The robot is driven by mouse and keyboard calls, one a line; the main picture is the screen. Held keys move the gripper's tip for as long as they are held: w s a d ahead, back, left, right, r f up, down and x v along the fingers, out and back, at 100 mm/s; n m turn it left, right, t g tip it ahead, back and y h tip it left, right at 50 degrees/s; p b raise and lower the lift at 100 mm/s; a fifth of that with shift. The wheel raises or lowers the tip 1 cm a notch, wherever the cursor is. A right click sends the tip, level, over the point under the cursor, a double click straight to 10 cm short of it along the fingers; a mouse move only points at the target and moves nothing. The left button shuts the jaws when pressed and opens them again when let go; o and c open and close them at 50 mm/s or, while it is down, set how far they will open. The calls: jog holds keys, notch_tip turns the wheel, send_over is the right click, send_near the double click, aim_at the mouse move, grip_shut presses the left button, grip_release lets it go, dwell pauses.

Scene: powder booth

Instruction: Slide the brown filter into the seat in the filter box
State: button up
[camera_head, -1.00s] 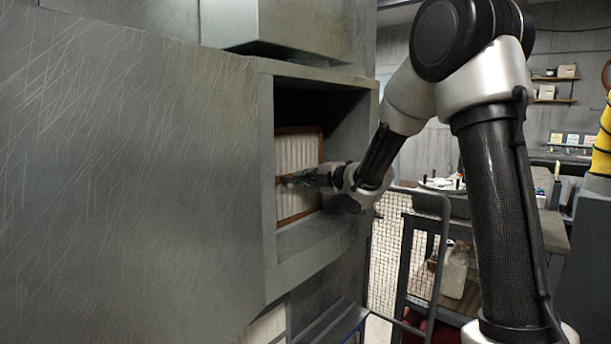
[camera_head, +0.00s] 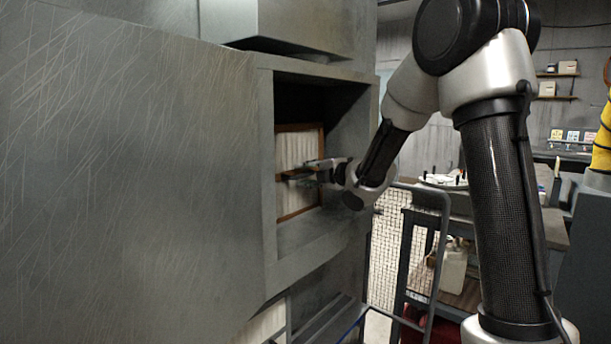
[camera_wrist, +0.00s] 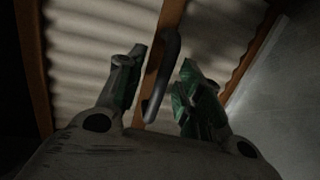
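The brown filter (camera_head: 297,150) has white pleats in a brown frame and stands upright inside the opening of the grey filter box (camera_head: 266,190). A brown bar crosses its face; the pleats (camera_wrist: 90,50) and a dark curved handle (camera_wrist: 164,80) on the bar show in the wrist view. My gripper (camera_wrist: 160,90) is in front of the filter with its green-padded fingers apart, one on each side of the handle, with gaps visible. My gripper also shows in the head view (camera_head: 307,172). The seat is hidden behind the filter, so I cannot tell how fully it sits.
The box opening's right wall and bottom ledge (camera_head: 320,232) lie close around my wrist. A metal railing (camera_head: 445,230) and a workbench (camera_head: 480,215) with a pale jug (camera_head: 453,270) stand to the right. A dark space shows above the filter.

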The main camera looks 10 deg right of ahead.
jog(key=v, duration=1.1)
jog(key=s+d+f+m+g+h, duration=0.2)
jog(key=d+f+m+h, duration=0.4)
jog(key=d+f+m, duration=0.25)
jog(key=s+d+f+m+g+h, duration=0.4)
jog(key=s+d+m, duration=0.3)
jog(key=s, duration=0.2)
jog(key=s+a+r+m+g, duration=0.1)
jog(key=s+a+m, duration=0.1)
jog(key=s, duration=0.5)
jog(key=s+a+r+m+g+y, duration=0.1)
jog(key=s+a+r+m, duration=0.1)
jog(key=s, duration=0.6)
jog(key=s+a+r+m+g+y, duration=0.1)
jog(key=s+m, duration=0.3)
jog(key=s, duration=0.4)
jog(key=shift+a+r+m, duration=0.35)
jog(key=shift+a+r, duration=0.25)
jog(key=shift+a, duration=0.1)
jog(key=shift+s+g, duration=0.1)
jog(key=shift+g, duration=0.2)
